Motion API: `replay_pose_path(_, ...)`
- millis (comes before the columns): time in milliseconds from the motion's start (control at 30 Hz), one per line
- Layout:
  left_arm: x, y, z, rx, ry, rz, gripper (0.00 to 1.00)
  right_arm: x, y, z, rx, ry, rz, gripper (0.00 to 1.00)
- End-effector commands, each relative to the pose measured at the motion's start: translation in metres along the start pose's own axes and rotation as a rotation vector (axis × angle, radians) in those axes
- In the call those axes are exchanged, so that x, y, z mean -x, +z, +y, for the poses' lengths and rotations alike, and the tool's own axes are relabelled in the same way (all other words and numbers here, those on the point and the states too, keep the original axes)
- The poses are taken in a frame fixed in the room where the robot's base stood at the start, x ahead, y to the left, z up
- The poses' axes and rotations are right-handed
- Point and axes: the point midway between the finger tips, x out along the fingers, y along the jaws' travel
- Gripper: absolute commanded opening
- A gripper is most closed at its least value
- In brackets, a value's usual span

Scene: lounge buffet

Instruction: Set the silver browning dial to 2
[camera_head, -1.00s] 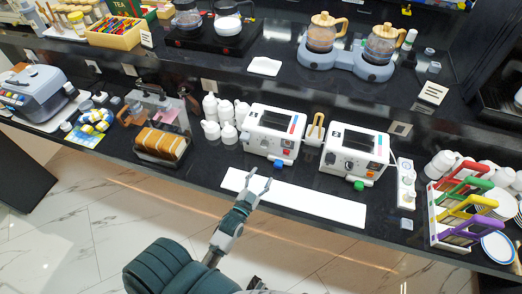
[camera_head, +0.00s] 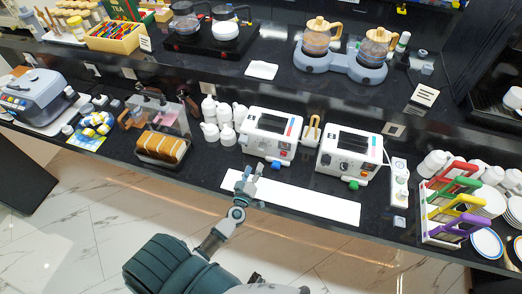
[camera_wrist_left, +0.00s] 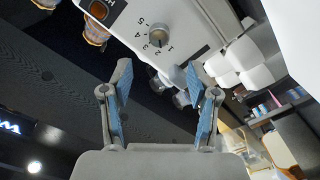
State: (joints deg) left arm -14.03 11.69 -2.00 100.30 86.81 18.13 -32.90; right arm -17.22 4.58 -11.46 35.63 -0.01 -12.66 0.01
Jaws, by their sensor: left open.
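The silver dial (camera_wrist_left: 160,49) sits on a white panel (camera_wrist_left: 125,20) in the left wrist view, with the numbers 1 to 5 printed beside it. I cannot tell which number it points to. In the head view, two white toasters stand on the counter, the left toaster (camera_head: 271,134) and the right toaster (camera_head: 349,153). My left gripper (camera_head: 248,171) is just in front of the left toaster's left end. Its fingers also show in the left wrist view (camera_wrist_left: 157,72), open and empty, with the dial beyond their tips and apart from them. My right gripper is not in view.
A long white board (camera_head: 310,203) lies along the counter's front edge. A rack with coloured handles (camera_head: 455,200) is at the right.

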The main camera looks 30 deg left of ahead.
Motion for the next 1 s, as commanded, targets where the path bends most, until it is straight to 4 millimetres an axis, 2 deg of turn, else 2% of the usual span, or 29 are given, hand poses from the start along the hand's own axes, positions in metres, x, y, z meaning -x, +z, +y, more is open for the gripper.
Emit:
replay_pose_path(33,-0.013,-0.001,0.001,0.001,0.001,0.002,0.6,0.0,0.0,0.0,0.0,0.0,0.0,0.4)
replay_pose_path(200,-0.053,0.0,0.0,-0.001,0.002,0.002,0.6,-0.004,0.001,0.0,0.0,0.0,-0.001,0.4)
replay_pose_path(400,-0.086,0.001,-0.001,-0.001,0.001,-0.001,0.6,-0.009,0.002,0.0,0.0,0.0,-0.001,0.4)
replay_pose_path(600,-0.1,0.0,0.0,0.0,0.001,0.0,0.6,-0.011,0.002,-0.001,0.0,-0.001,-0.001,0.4)
replay_pose_path(867,-0.101,0.0,0.0,-0.001,0.001,0.0,0.6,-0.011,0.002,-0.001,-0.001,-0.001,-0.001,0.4)
replay_pose_path(1000,-0.101,0.0,0.0,-0.001,0.001,0.0,0.27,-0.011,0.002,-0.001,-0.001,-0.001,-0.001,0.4)
